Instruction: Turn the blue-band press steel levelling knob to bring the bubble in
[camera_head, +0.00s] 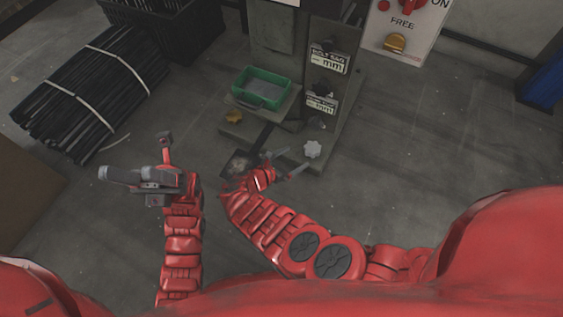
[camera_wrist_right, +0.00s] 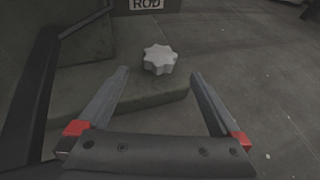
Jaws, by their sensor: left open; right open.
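A pale grey lobed knob (camera_head: 312,149) sits at the front right corner of the press base (camera_head: 290,155). It also shows in the right wrist view (camera_wrist_right: 159,59), on the corner of a grey plate. My right gripper (camera_head: 284,164) is open, its fingers pointing toward the knob. In the wrist view the knob lies just beyond and between the fingertips (camera_wrist_right: 159,73), with no visible contact. My left gripper (camera_head: 140,172) is open and empty over the floor, left of the press. No bubble or blue band can be made out.
A brass-coloured knob (camera_head: 234,117) sits on the base's left side, near a green tray (camera_head: 262,104). Labelled panels (camera_head: 328,60) are on the press column. A switch board (camera_head: 402,30) stands behind right. Bundled black rods (camera_head: 85,95) lie at left. Floor to the right is clear.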

